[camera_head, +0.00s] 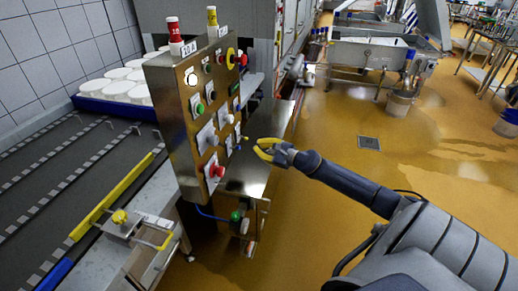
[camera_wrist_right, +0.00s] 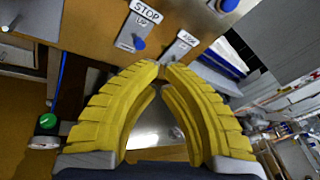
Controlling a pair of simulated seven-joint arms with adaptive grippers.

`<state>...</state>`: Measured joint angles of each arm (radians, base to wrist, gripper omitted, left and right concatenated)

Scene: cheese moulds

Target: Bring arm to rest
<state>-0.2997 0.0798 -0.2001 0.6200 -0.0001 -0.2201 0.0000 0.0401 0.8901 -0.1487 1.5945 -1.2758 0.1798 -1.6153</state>
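My right gripper (camera_head: 262,150) has yellow ribbed fingers and is held out in front of the lower right part of the control panel (camera_head: 183,130), beside its switches. In the right wrist view the gripper (camera_wrist_right: 161,68) shows its two fingers arching together with their tips meeting. Nothing is seen between them. The panel's face (camera_wrist_right: 90,25) is just beyond the tips; I cannot tell whether they touch it. My left arm and gripper are not in view.
A conveyor (camera_head: 60,165) with a yellow rail (camera_head: 112,197) runs on the left. A blue tray (camera_head: 105,108) of white moulds (camera_head: 118,88) stands behind it. A steel vat (camera_head: 365,60) and bucket (camera_head: 400,103) stand further back. The brown floor right of the panel is largely clear.

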